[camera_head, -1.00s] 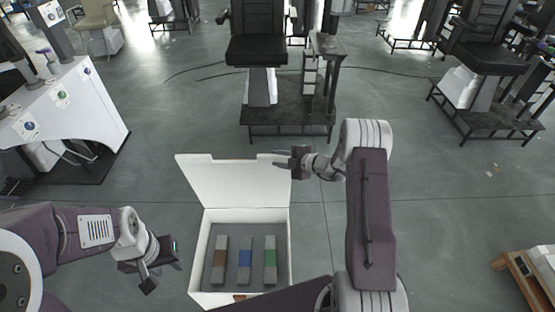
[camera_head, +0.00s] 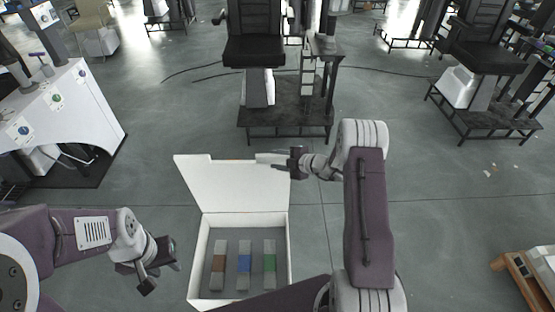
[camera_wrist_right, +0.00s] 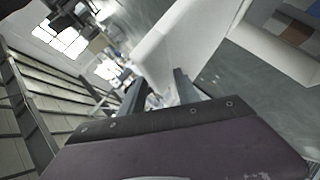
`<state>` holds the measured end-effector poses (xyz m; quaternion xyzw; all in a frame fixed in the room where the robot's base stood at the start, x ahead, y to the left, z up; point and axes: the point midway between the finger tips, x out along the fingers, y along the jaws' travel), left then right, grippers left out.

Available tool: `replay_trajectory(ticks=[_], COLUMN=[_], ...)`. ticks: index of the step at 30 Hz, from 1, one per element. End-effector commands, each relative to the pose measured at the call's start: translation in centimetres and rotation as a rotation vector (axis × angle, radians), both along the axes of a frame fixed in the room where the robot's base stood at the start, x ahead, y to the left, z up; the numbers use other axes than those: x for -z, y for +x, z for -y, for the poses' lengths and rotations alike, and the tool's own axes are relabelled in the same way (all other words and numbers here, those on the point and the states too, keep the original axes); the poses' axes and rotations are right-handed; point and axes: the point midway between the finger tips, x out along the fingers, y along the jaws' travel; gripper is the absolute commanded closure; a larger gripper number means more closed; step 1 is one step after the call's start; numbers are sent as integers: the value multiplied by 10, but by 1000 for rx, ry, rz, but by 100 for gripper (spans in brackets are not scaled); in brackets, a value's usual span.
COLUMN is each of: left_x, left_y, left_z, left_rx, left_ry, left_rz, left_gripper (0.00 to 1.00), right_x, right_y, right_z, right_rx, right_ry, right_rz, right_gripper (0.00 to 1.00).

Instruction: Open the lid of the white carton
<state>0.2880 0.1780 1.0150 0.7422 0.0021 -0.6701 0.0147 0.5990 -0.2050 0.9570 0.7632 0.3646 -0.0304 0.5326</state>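A white console (camera_head: 75,105) stands at the left. A black chair on a dark platform (camera_head: 288,118) is beyond the carton. A wooden stand (camera_head: 528,278) is at the lower right. The grey floor around the carton is clear.

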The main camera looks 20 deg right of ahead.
Motion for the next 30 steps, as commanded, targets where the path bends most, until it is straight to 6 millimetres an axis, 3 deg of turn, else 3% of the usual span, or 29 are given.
replay_trajectory(ticks=[8,15,21,30], left_x=[0,3,3,3], left_y=[0,0,0,0], left_z=[0,0,0,0], left_rx=[0,0,0,0], left_ry=[0,0,0,0], left_rz=[0,0,0,0], left_gripper=[64,64,64,64], right_x=[-5,-27,-39,-40], right_y=[-5,-43,-63,-66], right_z=[5,33,46,47], right_rx=[1,5,2,-1], right_ry=[1,0,0,0], right_rz=[4,2,2,2], right_gripper=[62,62,62,62])
